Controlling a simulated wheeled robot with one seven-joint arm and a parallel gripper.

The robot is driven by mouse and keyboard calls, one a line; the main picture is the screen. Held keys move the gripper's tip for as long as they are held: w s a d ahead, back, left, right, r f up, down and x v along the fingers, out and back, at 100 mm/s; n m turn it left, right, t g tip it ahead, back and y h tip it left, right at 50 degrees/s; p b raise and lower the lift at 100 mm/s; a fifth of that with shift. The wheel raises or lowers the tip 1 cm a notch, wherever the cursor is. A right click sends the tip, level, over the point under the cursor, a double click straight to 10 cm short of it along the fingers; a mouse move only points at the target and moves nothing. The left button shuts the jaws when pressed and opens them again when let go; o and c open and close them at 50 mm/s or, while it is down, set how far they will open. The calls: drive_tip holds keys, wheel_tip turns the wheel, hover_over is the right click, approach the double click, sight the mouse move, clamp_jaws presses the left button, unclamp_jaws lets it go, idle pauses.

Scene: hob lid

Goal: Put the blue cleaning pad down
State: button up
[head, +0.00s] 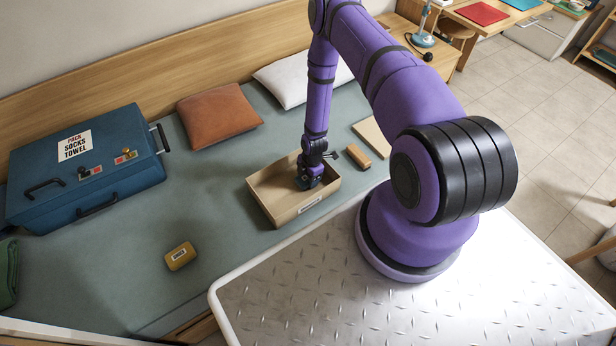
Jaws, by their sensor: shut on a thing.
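My gripper (310,180) points down inside an open tan box (262,196) that lies on the bed. It is shut on a small dark blue thing at its tips, which fits the blue cleaning pad (304,184). The pad is mostly hidden by the gripper. I cannot tell whether it touches the box floor. The box has a white label on its front wall.
A blue suitcase (110,190) lies at left on the grey-green bed (130,270). A yellow-brown labelled block (180,256), an orange cushion (218,115), a white pillow (285,80) and a small brown block (358,156) surround the box.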

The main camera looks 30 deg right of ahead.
drive_tip(key=shift+f, duration=0.1)
drive_tip(key=o, duration=0.9)
drive_tip(key=shift+o, duration=0.2)
wheel_tip(320, 180, up, 12)
drive_tip(key=d, duration=0.1)
drive_tip(key=shift+d, duration=0.4)
